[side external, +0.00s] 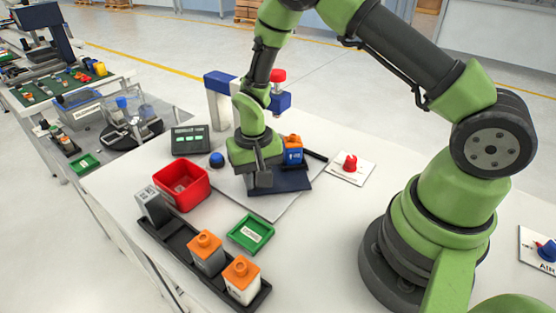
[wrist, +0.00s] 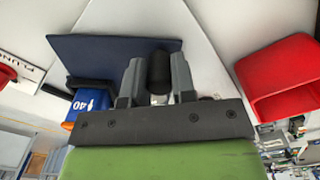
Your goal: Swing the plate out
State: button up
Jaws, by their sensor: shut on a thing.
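The dark blue plate (side external: 285,184) lies low over a pale base sheet on the white table in the side view. It also shows in the wrist view (wrist: 95,55), at the upper left beside the fingers. My gripper (side external: 263,177) is lowered at the plate's left side. In the wrist view my gripper (wrist: 158,80) has its two grey fingers closed around an upright black knob (wrist: 160,70). The knob's foot is hidden. A blue block with an orange cap (side external: 293,153) stands at the plate's back edge; whether it rests on the plate I cannot tell.
A press with a blue arm (side external: 221,83) and red button (side external: 278,76) rises behind. A red bin (side external: 181,196), blue knob (side external: 216,160), display box (side external: 190,140) and green tray (side external: 250,234) stand nearby. A black tray (side external: 183,243) holds orange-capped blocks. A red-knob card (side external: 350,168) lies right.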

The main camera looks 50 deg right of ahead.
jog(key=shift+w, duration=0.1)
jog(key=shift+w+a, duration=0.6)
jog(key=shift+w, duration=0.1)
jog(key=shift+w+a, duration=0.2)
jog(key=shift+w, duration=0.25)
jog(key=shift+w+a, duration=0.2)
jog(key=shift+w, duration=0.35)
jog(key=shift+w+a, duration=0.1)
jog(key=shift+w, duration=0.9)
